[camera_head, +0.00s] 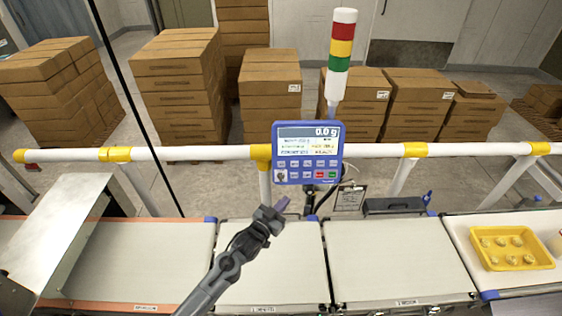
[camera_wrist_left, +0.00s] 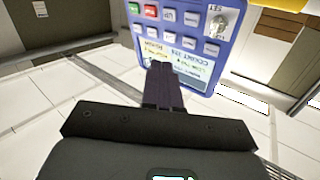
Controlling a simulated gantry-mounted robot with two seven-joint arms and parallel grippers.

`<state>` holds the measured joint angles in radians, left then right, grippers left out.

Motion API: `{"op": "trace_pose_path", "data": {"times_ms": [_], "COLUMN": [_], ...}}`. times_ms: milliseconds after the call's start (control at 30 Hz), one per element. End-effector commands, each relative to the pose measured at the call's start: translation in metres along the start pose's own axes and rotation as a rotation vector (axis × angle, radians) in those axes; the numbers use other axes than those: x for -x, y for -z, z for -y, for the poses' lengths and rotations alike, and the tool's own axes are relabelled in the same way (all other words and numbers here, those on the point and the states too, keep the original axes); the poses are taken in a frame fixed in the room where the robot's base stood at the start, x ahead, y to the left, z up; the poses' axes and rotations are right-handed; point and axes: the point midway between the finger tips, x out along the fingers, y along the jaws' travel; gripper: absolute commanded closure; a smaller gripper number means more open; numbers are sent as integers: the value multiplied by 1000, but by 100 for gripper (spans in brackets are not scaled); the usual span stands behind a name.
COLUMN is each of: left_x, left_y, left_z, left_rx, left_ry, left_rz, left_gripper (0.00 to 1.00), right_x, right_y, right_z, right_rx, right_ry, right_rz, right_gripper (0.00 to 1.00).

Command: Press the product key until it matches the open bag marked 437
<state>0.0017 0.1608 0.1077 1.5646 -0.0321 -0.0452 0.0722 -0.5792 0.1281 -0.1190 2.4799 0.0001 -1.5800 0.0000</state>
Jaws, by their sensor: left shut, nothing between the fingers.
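The blue checkweigher panel (camera_head: 307,152) is mounted on the white rail at the centre of the head view. Its top display reads 0.0 g; a lower screen shows small text I cannot read. Two rows of keys lie below, with a red and a green one at the lower right. My left gripper (camera_head: 283,203) is shut and empty, just below the panel's lower left corner. In the left wrist view the panel (camera_wrist_left: 188,40) appears upside down, and the shut fingers (camera_wrist_left: 163,72) overlap its screen. I cannot tell any contact. I see no bag marked 437.
Belt sections (camera_head: 370,260) run across the front, mostly bare. A yellow tray (camera_head: 511,262) with several round pale items stands at the right. A light tower (camera_head: 341,50) rises behind the panel. Stacked cartons (camera_head: 180,85) stand beyond the white rail (camera_head: 210,153).

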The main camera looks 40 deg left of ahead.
Motion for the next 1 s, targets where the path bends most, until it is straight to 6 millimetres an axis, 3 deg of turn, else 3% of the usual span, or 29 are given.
{"op": "trace_pose_path", "data": {"times_ms": [133, 400, 1000], "left_x": [-21, -33, -37], "left_y": [19, 37, 36], "left_z": [21, 38, 42], "left_rx": [14, 27, 28], "left_ry": [25, 46, 48], "left_rz": [-147, -286, -304], "left_gripper": [100, 100, 100], "right_x": [1, 1, -4], "right_y": [0, 1, -1], "right_z": [0, 2, 3], "right_rx": [-1, -7, -9], "right_ry": [2, 7, 9], "right_rz": [1, 0, 0], "right_gripper": [57, 57, 57]}}
